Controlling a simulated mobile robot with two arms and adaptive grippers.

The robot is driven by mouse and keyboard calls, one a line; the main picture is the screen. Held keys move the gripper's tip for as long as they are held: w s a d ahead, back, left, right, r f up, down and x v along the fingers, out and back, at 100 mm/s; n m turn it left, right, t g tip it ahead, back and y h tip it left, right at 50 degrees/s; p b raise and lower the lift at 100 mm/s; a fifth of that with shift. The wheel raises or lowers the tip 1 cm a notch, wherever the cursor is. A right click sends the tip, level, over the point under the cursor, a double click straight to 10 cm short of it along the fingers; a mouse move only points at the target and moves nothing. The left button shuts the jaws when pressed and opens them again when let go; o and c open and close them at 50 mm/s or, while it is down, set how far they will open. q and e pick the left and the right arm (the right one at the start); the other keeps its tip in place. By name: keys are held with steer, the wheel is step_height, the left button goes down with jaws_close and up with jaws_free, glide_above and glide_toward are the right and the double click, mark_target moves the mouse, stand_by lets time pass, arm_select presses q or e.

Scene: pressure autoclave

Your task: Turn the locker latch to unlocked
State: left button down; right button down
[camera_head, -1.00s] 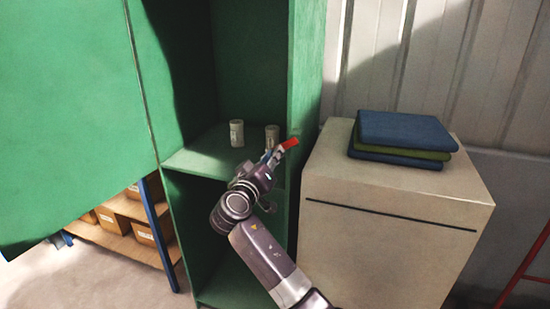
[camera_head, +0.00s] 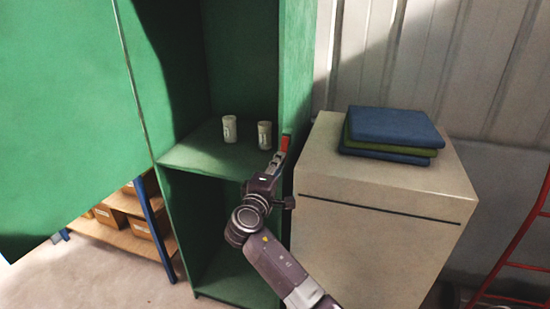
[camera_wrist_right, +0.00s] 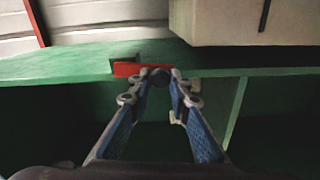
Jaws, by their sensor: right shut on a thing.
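The green locker (camera_head: 296,60) stands open, its door (camera_head: 60,110) swung out to the left. The red latch (camera_head: 285,143) is on the front edge of the locker's right side wall and now stands close to upright in the head view. My right gripper (camera_head: 278,158) is shut on the latch. In the right wrist view the red latch (camera_wrist_right: 127,69) reaches left from a dark round part between the fingertips of my right gripper (camera_wrist_right: 160,77). The fingers hide part of the latch. My left gripper is in neither view.
Two pale canisters (camera_head: 229,128) (camera_head: 264,135) stand on the locker shelf, just left of my gripper. A beige cabinet (camera_head: 380,200) with folded blue and green cloths (camera_head: 392,130) stands close on the right. Boxes (camera_head: 140,222) sit on a rack at lower left.

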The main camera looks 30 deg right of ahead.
steer(key=shift+s+d+n+p, duration=0.1)
steer(key=shift+s+n+p, duration=0.15)
steer(key=shift+n, duration=0.25)
steer(key=c, duration=1.8)
jaws_free()
steer(key=v, duration=1.2)
steer(key=shift+d, duration=0.1)
